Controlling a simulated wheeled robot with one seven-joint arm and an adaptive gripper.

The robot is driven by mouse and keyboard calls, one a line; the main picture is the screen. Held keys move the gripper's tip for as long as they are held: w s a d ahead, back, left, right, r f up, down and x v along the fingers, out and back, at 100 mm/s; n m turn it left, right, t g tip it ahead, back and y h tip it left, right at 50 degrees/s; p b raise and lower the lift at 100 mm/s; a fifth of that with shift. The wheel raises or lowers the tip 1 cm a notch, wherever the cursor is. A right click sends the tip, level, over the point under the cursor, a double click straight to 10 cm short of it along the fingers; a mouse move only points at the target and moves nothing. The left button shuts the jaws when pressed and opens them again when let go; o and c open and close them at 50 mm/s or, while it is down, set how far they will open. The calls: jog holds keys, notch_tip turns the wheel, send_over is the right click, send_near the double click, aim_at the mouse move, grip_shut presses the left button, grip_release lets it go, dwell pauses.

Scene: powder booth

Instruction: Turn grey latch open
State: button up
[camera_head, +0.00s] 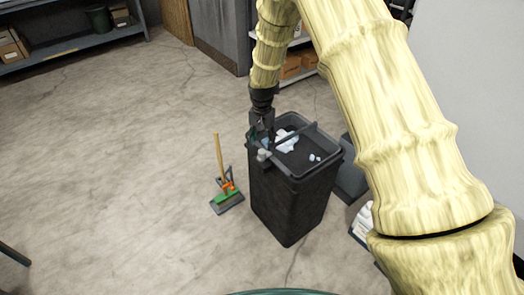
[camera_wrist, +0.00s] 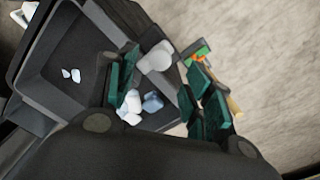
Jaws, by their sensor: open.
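A light grey latch (camera_head: 263,155) sits at the near-left rim of a dark bin (camera_head: 290,200). It looks like the pale rounded piece (camera_wrist: 155,58) in the wrist view, which lies between and beyond my fingertips. My gripper (camera_head: 264,137) points down over the left side of the bin, close to the latch. In the wrist view my gripper (camera_wrist: 163,88) has its green-padded fingers spread apart with nothing held between them. Whether a finger touches the latch cannot be told. The bin is open at the top, with white scraps (camera_head: 287,141) inside.
A brush and dustpan (camera_head: 228,198) with a wooden handle stand left of the bin. A dark grey box (camera_head: 350,181) stands right of it. A shelf (camera_head: 75,45) with boxes is at the back left.

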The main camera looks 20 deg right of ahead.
aim_at(262, 151)
jog(key=shift+f, duration=2.85)
jog(key=c, duration=1.1)
